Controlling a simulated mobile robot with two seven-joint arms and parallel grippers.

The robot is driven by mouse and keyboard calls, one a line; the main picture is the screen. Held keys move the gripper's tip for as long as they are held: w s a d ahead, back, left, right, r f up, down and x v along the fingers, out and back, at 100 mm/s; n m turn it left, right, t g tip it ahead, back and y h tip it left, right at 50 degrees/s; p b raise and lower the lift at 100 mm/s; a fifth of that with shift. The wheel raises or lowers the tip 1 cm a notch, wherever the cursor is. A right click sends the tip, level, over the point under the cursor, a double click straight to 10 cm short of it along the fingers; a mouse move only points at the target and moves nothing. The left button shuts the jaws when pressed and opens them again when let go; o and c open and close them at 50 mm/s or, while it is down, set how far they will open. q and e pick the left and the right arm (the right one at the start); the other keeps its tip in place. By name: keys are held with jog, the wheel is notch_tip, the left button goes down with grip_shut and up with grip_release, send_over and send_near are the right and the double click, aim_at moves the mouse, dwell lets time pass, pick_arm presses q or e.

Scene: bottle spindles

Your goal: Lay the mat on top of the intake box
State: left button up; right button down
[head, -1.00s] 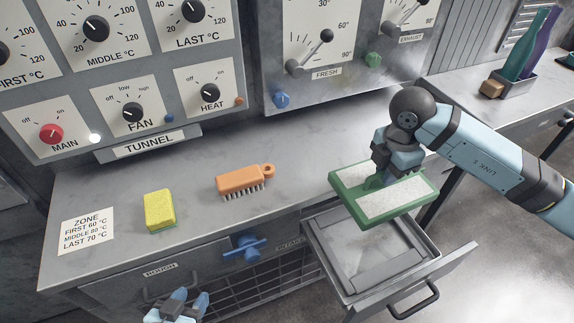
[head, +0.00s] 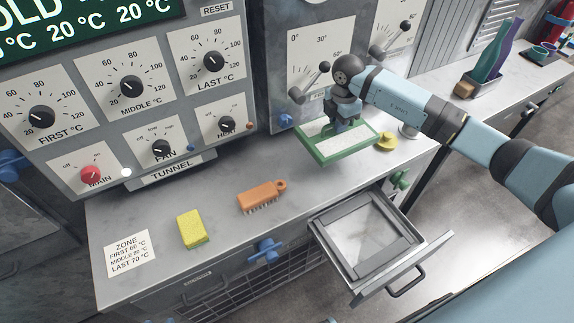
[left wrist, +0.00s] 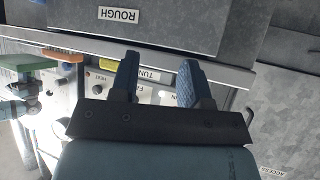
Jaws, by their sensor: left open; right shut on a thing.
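The mat (head: 334,142), a green-rimmed slab with a pale top, is in my right gripper (head: 350,122), which is shut on it. It is held roughly level over the counter's right part, behind the open drawer. The mat's green edge also shows in the left wrist view (left wrist: 27,63). A pulled-out metal drawer (head: 352,272) shows a square frame around a pale inner panel, with nothing on top. No intake label is readable now, so I cannot confirm this is the intake box. My left gripper (left wrist: 158,85) is open and empty in the left wrist view, facing the cabinet.
On the counter (head: 150,222) are a yellow sponge (head: 192,230) and an orange brush (head: 262,196). A yellow round thing (head: 386,141) lies right of the mat. A blue valve handle (head: 265,250) sticks out of the counter front. A lever (head: 310,82) stands close behind the mat.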

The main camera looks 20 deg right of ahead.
aim_at(339, 135)
jog(key=f, duration=0.4)
jog(key=shift+s+f, duration=0.1)
jog(key=shift+s, duration=0.3)
jog(key=shift+w+f, duration=0.15)
jog(key=shift+f, duration=0.55)
pick_arm(q)
jog(key=shift+s+r, duration=0.3)
jog(key=shift+s, duration=0.05)
pick_arm(e)
jog(key=shift+f, duration=1.7)
jog(key=shift+f, duration=0.1)
jog(key=c, duration=1.2)
grip_release()
